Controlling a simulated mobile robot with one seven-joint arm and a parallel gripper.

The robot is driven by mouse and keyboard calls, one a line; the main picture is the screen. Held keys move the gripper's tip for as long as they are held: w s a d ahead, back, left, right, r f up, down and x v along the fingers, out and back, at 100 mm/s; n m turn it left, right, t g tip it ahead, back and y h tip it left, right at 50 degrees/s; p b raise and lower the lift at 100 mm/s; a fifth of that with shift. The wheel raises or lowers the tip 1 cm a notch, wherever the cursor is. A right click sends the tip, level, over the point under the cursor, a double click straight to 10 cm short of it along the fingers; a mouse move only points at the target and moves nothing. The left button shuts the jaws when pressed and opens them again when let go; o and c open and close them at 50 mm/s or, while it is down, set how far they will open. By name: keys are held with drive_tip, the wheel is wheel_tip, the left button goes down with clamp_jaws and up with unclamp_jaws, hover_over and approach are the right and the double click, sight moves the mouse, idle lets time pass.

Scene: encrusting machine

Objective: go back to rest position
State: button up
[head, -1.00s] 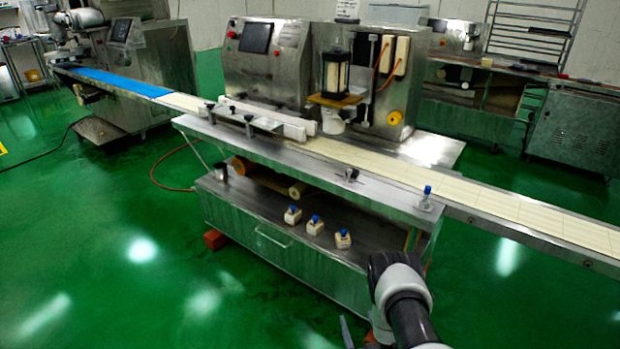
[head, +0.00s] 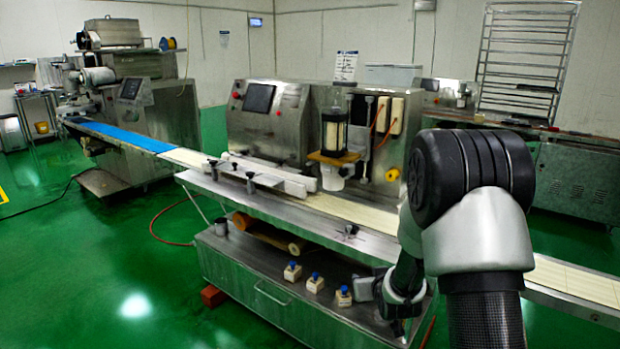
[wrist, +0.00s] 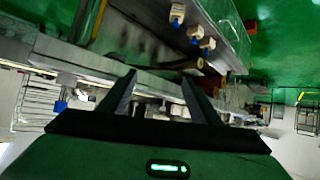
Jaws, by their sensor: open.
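My gripper (wrist: 158,80) is open and empty in the wrist view, its two dark fingers spread apart. In the head view my arm rises at the right, bends over, and reaches down to the front right of the encrusting machine's lower shelf. The gripper's fingers are not clear there. The machine (head: 262,112) stands in the middle of the head view with its conveyor running left to right. Several small cream blocks with blue tops, such as the left one (head: 292,271), sit on the lower shelf. They also show at the top of the wrist view (wrist: 177,15), apart from the fingers.
The pale conveyor belt (head: 345,208) and the steel table edge lie close beside my arm. A wire rack (head: 525,60) and a steel cabinet (head: 580,185) stand at the back right. Green floor (head: 100,275) is clear at the left front.

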drive_tip(key=s+r+g, duration=0.3)
drive_tip(key=s+r, duration=1.2)
drive_tip(key=r, duration=0.3)
drive_tip(key=s+a+r+m+g, duration=0.1)
drive_tip(key=s+r, duration=0.1)
drive_tip(key=s, duration=0.9)
drive_tip(key=s+a+r+g, duration=0.1)
drive_tip(key=s+r+g, duration=0.1)
drive_tip(key=s, duration=0.8)
wheel_tip(320, 180, up, 24)
drive_tip(key=p, duration=2.4)
drive_tip(key=shift+s+a+r, duration=0.15)
drive_tip(key=shift+s+a, duration=0.05)
drive_tip(key=shift+s, duration=0.2)
